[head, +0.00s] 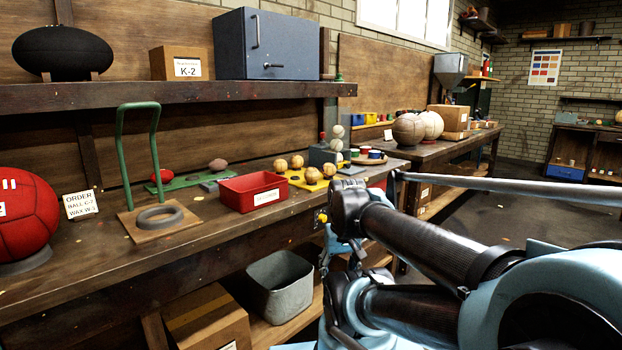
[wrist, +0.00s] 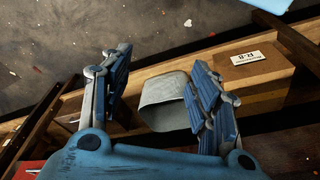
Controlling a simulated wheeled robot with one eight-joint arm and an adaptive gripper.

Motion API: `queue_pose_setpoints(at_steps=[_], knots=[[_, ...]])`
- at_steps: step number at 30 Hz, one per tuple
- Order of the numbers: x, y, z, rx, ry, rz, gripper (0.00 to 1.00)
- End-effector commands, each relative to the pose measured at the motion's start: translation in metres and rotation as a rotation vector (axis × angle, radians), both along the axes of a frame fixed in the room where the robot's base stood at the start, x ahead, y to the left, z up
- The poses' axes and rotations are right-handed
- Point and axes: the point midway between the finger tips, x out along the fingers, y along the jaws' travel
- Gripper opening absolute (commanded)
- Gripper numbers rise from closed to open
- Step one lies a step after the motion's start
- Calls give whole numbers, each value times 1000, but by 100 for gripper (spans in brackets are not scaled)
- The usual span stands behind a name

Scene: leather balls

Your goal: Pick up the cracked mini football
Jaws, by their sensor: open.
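Two small football-shaped balls lie on a green mat (head: 190,181) on the workbench in the head view. One is dull brown (head: 218,165); the other is red (head: 161,176), to its left. Both are too small to show any cracks. My gripper (wrist: 160,62) is open and empty in the wrist view, its blue fingers spread. It points down past the bench front toward a grey bin (wrist: 150,97) on the lower shelf. Neither small football shows in the wrist view. In the head view my arm hides most of the gripper.
A red tray (head: 250,192), a green hoop stand (head: 127,175) and yellow balls (head: 297,162) stand on the bench. The grey bin (head: 279,287) and cardboard boxes (head: 208,317) sit below. A large red ball (head: 25,215) is at left. The bench front is mostly clear.

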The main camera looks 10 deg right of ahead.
Motion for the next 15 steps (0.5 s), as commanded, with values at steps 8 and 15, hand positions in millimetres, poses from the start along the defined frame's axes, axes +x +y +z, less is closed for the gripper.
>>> queue_pose_setpoints(at_steps=[8, 15], knots=[[53, 7, 70, 44, 5, -160, 76], [124, 7, 146, 99, 12, -369, 76]])
